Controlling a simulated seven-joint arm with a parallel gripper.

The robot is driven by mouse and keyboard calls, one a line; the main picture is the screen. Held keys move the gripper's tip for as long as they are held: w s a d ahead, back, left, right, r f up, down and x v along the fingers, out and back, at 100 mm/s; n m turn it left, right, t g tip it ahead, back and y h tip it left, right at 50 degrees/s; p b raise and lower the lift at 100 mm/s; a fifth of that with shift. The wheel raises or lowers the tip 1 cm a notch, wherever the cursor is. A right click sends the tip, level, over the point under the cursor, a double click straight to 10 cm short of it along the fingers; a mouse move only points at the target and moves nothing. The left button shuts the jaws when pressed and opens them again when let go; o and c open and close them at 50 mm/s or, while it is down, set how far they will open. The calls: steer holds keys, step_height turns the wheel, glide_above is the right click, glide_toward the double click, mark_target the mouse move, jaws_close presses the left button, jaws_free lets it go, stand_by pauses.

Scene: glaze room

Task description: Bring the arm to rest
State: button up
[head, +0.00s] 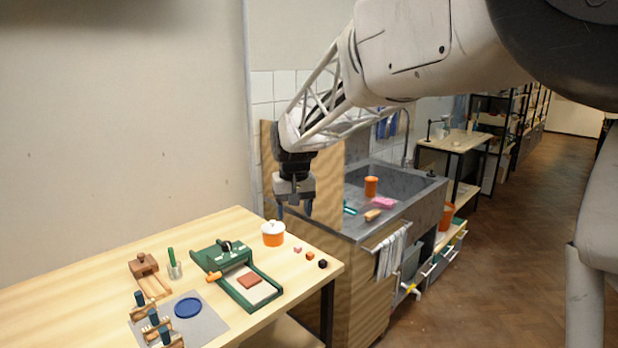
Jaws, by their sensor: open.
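My gripper (294,207) hangs from my white lattice arm, fingers pointing down. It is open, with nothing between its fingers. In the picture it appears above the right end of the wooden table (90,262), between the orange pot with a white lid (273,234) and the grey sink. It is clear of the tabletop. My arm reaches in from the upper right and hides part of the wall and sink area behind it.
The sink unit (400,205) stands right of the table. The floor (500,260) at right is open.

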steer(key=s+d+r+m, duration=0.1)
steer(key=s+d, duration=0.6)
steer(key=s, duration=0.3)
steer(key=s+d+r+m, duration=0.1)
steer(key=s+d, duration=0.7)
steer(key=s, duration=0.2)
steer(key=s+d+f, duration=0.3)
steer(key=s, duration=0.6)
steer(key=s+d+f+m+t, duration=0.1)
steer(key=s+d+f, duration=0.3)
steer(key=s, duration=0.6)
steer(key=shift+t, duration=0.3)
